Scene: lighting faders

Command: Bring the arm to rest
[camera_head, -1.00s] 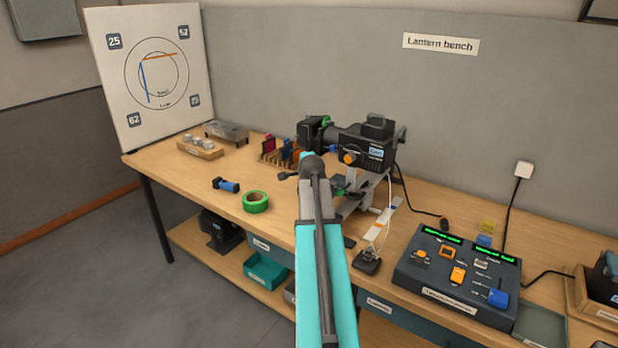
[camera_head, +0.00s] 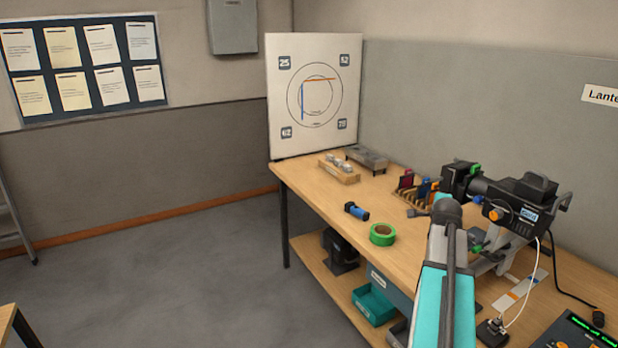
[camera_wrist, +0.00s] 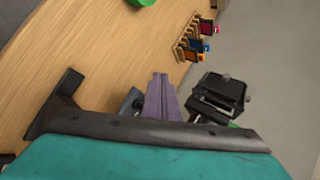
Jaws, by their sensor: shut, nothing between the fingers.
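My arm (camera_head: 443,285), with turquoise covers and a dark joint at its upper end, reaches up over the bench in the head view, just left of the black lantern (camera_head: 520,205). I cannot tell whether the fingers touch anything. In the head view the fingers are not clearly visible.
The bench (camera_head: 340,205) holds a green tape roll (camera_head: 382,234), a small blue-and-black item (camera_head: 356,211) and a rack of coloured pieces (camera_head: 415,190). A target board (camera_head: 316,95) stands at the back left. A control console (camera_head: 580,332) is partly cut off.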

